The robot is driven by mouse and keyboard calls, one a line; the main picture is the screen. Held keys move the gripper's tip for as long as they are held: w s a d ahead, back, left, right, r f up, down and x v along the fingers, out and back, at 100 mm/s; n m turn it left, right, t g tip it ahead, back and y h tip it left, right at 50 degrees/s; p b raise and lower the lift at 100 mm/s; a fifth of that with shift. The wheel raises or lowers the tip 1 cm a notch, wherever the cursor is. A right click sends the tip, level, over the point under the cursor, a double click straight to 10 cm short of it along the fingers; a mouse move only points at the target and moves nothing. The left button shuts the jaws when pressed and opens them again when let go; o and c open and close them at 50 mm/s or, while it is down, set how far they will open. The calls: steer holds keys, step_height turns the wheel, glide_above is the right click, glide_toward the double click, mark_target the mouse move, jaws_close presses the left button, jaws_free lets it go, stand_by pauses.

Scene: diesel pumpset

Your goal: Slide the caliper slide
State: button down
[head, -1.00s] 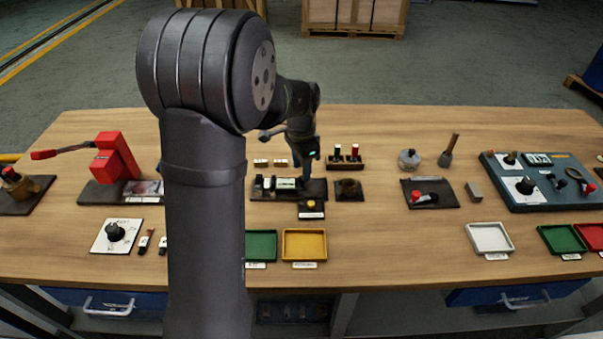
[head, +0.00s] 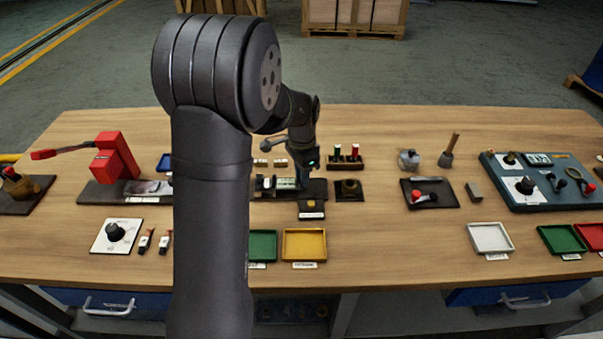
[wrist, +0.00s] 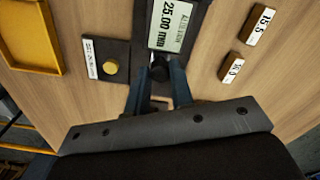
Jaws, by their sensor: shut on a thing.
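The caliper (head: 290,195) lies on a dark base near the middle of the bench, partly hidden by my arm in the head view. In the wrist view its light display (wrist: 172,22) reads 25.00 mm. A small dark knob on the caliper slide (wrist: 159,68) shows just below the display. My gripper (wrist: 159,84) has its two blue-grey fingers on either side of this knob and is shut on it. In the head view my gripper (head: 303,178) is low at the right end of the display.
A dark pad with a yellow button (wrist: 111,67) sits beside the caliper. Two small labelled blocks (wrist: 262,25) lie on the other side. A yellow tray (head: 304,245) and a green tray (head: 262,245) are in front. A rack with red and green tops (head: 345,160) stands behind right.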

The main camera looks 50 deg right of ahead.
steer(key=shift+s+d, duration=1.05)
steer(key=c, duration=1.3)
jaws_free()
steer(key=shift+o, duration=0.2)
step_height(320, 180, up, 18)
steer(key=shift+f, duration=0.25)
steer(key=shift+f, duration=0.1)
step_height(320, 180, down, 17)
steer(key=shift+f, duration=0.15)
steer(key=shift+w+a, duration=0.15)
steer(key=shift+w, duration=0.05)
steer(key=shift+w+a, duration=0.1)
steer(key=shift+a, duration=0.05)
